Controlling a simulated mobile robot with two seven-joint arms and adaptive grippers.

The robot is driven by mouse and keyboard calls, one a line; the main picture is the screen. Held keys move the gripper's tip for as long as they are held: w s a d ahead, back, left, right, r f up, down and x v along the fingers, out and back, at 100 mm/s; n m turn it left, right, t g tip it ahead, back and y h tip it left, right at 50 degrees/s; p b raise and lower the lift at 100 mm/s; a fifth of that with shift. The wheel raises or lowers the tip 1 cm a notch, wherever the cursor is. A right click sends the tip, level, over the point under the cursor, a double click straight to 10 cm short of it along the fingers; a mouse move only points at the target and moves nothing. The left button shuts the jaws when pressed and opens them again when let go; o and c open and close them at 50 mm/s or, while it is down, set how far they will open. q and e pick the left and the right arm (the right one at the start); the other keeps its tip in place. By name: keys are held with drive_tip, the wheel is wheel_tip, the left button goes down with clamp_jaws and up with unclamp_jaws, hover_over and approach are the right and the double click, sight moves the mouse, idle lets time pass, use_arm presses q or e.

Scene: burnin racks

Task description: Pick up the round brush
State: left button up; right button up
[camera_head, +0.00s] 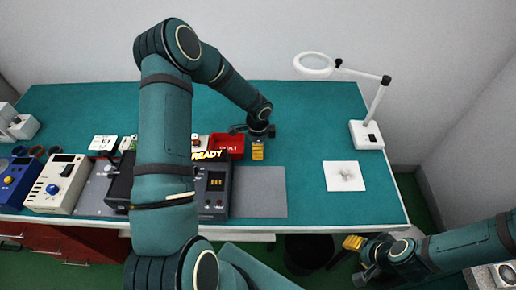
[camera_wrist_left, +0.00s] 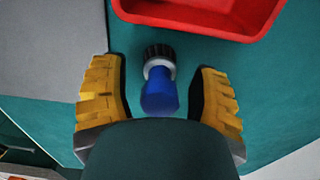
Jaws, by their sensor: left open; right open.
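The round brush (camera_wrist_left: 160,85) shows in the left wrist view, with a blue handle, a pale collar and a dark bristle head. It lies on the green mat, bristle end toward the red bin (camera_wrist_left: 210,12). My left gripper (camera_wrist_left: 160,75) is open, its yellow fingers on either side of the brush with gaps to both. The palm covers the near part of the view. In the head view my left gripper (camera_head: 258,150) is over the table, right of the red bin; I cannot make out the brush there. My right gripper (camera_head: 354,243) is open and empty, off the table's front edge.
Bench instruments (camera_head: 54,184) stand along the left side, partly behind my left arm. A grey mat (camera_head: 259,192) lies in front of my left gripper. A white pad (camera_head: 344,176) and a magnifier lamp (camera_head: 367,134) are at right. The green table between is clear.

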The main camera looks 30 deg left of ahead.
use_arm(q)
clamp_jaws()
drive_tip(key=shift+s, duration=0.1)
